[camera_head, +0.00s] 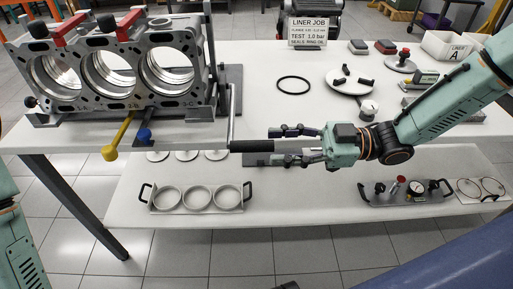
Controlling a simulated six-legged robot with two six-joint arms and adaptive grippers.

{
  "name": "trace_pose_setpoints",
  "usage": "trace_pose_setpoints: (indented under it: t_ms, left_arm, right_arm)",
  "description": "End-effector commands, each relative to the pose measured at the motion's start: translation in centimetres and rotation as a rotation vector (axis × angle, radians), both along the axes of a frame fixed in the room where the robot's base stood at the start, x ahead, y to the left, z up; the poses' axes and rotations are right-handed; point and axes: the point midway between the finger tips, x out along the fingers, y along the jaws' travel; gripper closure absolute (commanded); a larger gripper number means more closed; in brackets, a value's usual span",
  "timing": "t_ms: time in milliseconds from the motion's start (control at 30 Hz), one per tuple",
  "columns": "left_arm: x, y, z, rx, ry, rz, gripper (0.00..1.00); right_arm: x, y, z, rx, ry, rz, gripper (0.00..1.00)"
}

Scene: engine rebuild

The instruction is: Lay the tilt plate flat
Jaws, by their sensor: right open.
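The grey engine block (118,97) stands on edge at the left of the bench, its three bores facing me. It is fixed on the tilt plate's dark fixture (205,113); the tilt plate itself is mostly hidden behind the block. A crank (232,112) hangs down at the fixture's right side, with a black grip (250,146) pointing right. My right gripper (278,146) is open, with one finger above and one below the level of the grip's right end. I cannot tell whether it touches the grip. My left gripper is out of view.
A yellow-knobbed lever (118,140) and a blue-knobbed lever (144,135) stick out below the block. A black ring (293,85) and a round white plate (350,80) lie on the bench (262,110). A lower shelf (300,205) holds a tray of three rings (168,198).

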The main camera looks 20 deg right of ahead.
Motion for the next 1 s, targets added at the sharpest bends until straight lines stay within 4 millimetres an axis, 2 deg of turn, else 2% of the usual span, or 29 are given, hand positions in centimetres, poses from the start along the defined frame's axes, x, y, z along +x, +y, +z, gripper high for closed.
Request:
trace_pose_setpoints:
  t_ms: [33,200,400,867,1000]
  left_arm:
    - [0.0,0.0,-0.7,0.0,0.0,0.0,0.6]
    - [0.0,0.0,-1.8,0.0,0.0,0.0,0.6]
    - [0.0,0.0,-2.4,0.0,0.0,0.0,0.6]
    - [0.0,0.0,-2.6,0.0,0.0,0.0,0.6]
    - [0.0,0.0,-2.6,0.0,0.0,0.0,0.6]
  right_arm:
    - [0.1,0.8,-0.3,-0.001,0.0,0.007,0.55]
    - [0.7,2.9,-0.4,-0.003,0.001,0.006,0.55]
    - [1.2,4.4,-0.2,-0.002,0.0,0.004,0.55]
    - [1.5,5.0,0.0,0.0,0.001,0.0,0.55]
    - [1.5,5.0,0.0,0.0,0.001,0.001,0.67]
